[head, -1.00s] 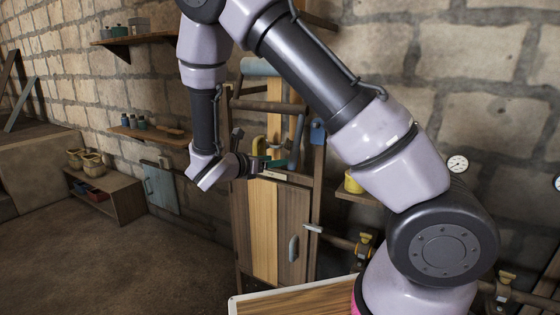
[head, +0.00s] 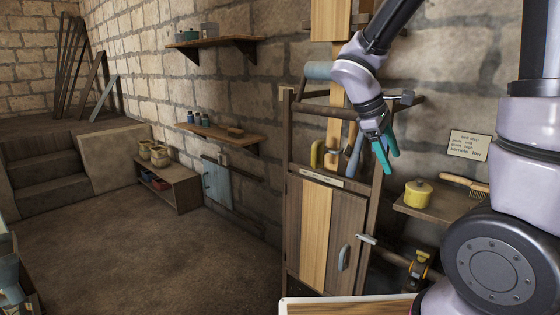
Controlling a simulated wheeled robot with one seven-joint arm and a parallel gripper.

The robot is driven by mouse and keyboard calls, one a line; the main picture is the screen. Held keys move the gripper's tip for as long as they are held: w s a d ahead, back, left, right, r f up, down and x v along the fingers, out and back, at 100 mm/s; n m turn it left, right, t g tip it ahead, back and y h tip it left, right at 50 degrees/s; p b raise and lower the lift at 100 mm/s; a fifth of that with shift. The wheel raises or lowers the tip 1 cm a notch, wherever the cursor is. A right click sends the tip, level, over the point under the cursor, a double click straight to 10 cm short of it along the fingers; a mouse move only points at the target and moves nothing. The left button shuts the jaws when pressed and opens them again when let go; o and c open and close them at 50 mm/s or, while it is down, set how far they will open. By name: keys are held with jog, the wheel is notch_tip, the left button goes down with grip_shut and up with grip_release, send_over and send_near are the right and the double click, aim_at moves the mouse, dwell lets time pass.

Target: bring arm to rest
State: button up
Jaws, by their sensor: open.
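My gripper (head: 388,161) hangs from my raised arm at the upper right of the head view. Its two teal fingers point down and stand apart, with nothing between them. It is in front of the upper part of a wooden cabinet frame (head: 288,150). The lower arm and a large dark joint fill the right edge of the view.
A wooden cabinet with a light middle plank (head: 315,235) stands behind the gripper. A shelf (head: 428,205) to its right holds a yellow pot (head: 417,193) and a brush (head: 465,184). A white-edged wooden top (head: 350,306) is at the bottom. The floor (head: 150,250) at left is open.

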jog(key=s+a+r+m+t+y, duration=0.2)
jog(key=s+r+m+t+y, duration=0.4)
jog(key=s+r+m, duration=0.3)
notch_tip(320, 180, up, 5)
jog(key=m+y, duration=0.1)
jog(key=m, duration=0.4)
jog(key=shift+s+f+y, duration=0.15)
jog(key=shift+s+y, duration=0.15)
jog(key=shift+y, duration=0.1)
